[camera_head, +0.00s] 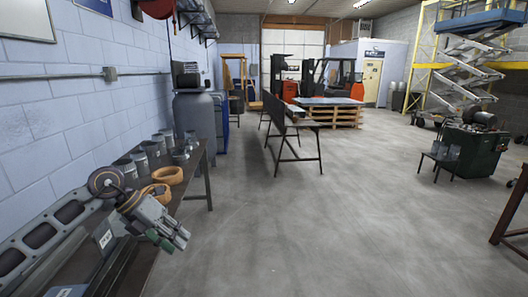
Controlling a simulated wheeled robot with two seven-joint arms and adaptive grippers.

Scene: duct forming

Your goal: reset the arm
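My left arm (105,237) reaches in from the lower left, over the near end of a long workbench along the left wall. Its grey gripper (170,240) points down and to the right, past the bench's right edge and over the floor. Small green parts show near its fingertips. The fingers are too small and angled to tell whether they are open or shut, and I see no object held in them. My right arm and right gripper are not in view.
Tan rings (167,175) and several grey duct pieces (150,148) stand on the workbench (196,160) just beyond my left gripper. A narrow dark table (290,125) stands mid-room. A green machine (475,150) stands at right. The floor (330,230) ahead is clear.

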